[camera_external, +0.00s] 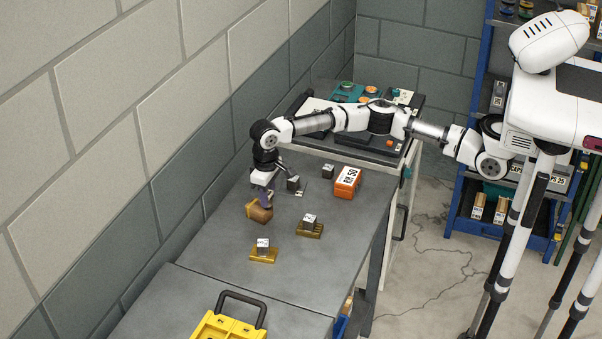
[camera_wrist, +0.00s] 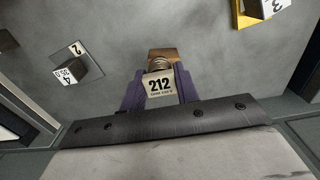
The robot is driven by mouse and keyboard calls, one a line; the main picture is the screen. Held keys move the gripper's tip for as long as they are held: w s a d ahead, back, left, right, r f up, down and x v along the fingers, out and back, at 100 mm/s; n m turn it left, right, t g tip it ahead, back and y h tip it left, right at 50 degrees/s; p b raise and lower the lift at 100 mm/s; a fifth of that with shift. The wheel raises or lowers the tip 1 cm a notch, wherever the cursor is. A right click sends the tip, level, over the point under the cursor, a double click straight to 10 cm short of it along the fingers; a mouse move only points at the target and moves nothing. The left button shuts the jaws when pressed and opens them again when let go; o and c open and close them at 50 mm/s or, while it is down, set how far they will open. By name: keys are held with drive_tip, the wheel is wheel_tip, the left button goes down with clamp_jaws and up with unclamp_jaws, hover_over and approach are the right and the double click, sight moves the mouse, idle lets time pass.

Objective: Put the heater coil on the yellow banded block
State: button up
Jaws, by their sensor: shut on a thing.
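My gripper (camera_external: 266,196) points down over the grey bench, its purple jaws shut on a small part with a pale tag marked 212 (camera_wrist: 160,86). Metal coil turns (camera_wrist: 158,64), seemingly the heater coil, show just beyond the tag. A brown piece (camera_external: 259,211) shows at the jaws; I cannot tell whether it belongs to the held part or stands beneath it. A grey block with a yellow band at its base (camera_external: 263,248) stands in front of the gripper. A similar block with a duller yellow-brown base (camera_external: 310,222) stands to its right. A yellow-edged block marked 3 (camera_wrist: 266,8) is partly cut off in the wrist view.
A dark block (camera_external: 293,184) stands close behind the gripper, beside a card. Another dark block (camera_external: 328,171) and an orange box (camera_external: 347,182) stand farther back. A yellow case (camera_external: 228,327) is at the front. The block wall borders the bench's left side.

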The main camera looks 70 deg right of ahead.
drive_tip(key=o, duration=1)
drive_tip(key=shift+r, duration=0.1)
wheel_tip(320, 180, up, 12)
drive_tip(key=shift+r+b, duration=0.1)
drive_tip(key=shift+b, duration=0.7)
